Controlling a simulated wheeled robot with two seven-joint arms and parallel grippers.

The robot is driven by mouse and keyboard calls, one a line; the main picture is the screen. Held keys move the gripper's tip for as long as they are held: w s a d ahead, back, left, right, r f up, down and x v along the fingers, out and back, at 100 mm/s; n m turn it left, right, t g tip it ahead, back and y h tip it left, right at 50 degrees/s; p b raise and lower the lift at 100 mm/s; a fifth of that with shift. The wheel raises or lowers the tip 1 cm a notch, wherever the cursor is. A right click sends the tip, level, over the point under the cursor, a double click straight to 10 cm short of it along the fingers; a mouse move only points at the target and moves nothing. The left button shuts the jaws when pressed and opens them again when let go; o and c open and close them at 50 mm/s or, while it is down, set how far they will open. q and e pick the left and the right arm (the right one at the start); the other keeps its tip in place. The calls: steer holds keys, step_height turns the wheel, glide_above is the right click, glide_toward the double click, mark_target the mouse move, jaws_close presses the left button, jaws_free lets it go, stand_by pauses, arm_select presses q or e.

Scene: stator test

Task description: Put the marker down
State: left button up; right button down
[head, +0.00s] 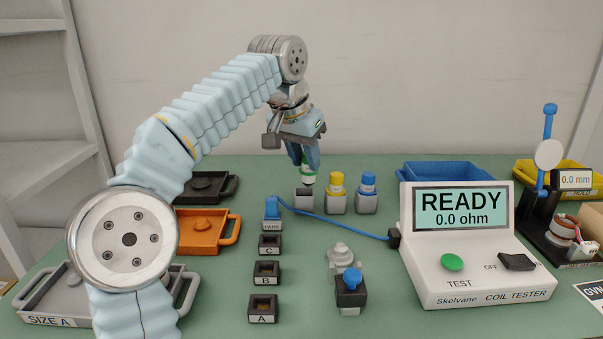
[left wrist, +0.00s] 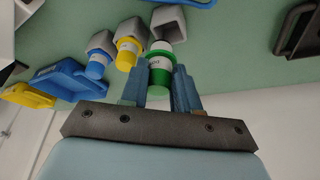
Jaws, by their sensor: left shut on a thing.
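My left gripper (head: 308,172) points down at the back of the table, its fingers closed around a green marker (head: 308,180). The marker is upright, green end up, with its white part below, directly over a grey square holder (head: 304,201). Its lower end is at the holder's mouth; I cannot tell how deep it sits. In the left wrist view the fingers (left wrist: 172,88) grip the green marker (left wrist: 160,72) beside its holder (left wrist: 168,20). My right gripper is not in view.
A yellow marker (head: 337,182) and a blue marker (head: 368,182) stand in grey holders just right. A blue cable (head: 340,222) runs in front of the holders to the coil tester (head: 475,285). An orange tray (head: 203,228) and a black tray (head: 208,185) lie left.

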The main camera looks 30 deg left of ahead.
mark_target(301, 171)
arm_select(q)
steer(key=f, duration=0.1)
steer(key=a+f, duration=0.1)
steer(key=f, duration=0.1)
steer(key=shift+f, duration=0.55)
steer(key=o, duration=1)
steer(key=shift+w, duration=0.1)
steer(key=shift+o, duration=0.2)
steer(key=v, duration=1.2)
steer(key=shift+d, duration=0.1)
